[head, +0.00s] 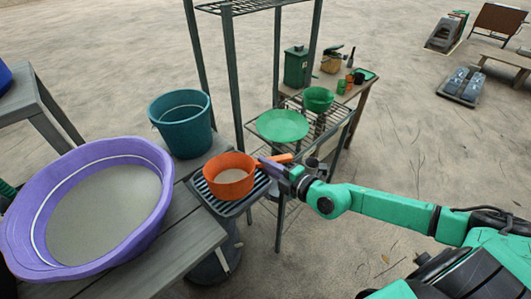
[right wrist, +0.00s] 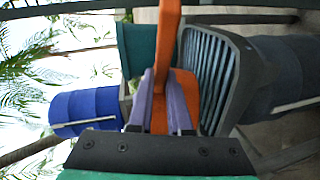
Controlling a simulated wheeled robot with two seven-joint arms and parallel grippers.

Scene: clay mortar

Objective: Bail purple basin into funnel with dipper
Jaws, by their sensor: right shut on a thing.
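The purple basin (head: 50,190) stands on grey planks at the left, with pale greyish contents. The orange dipper (head: 229,180) is upright over a dark slatted tray, and its bowl shows a similar pale inside. I cannot tell whether it touches the slats. My right gripper (head: 273,168) is shut on the dipper's handle, to the right of the bowl. In the right wrist view the gripper (right wrist: 160,112) has its fingers on either side of the orange handle (right wrist: 168,38). A wide green dish-like thing (head: 282,125), possibly the funnel, sits on a wire shelf. My left gripper is out of view.
A teal bucket (head: 181,128) stands between basin and rack. The slatted tray (head: 207,197) lies under the dipper. Dark rack posts (head: 232,75) rise behind it. A green bowl (head: 318,97) is on the shelf, with a cluttered table (head: 362,88) behind.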

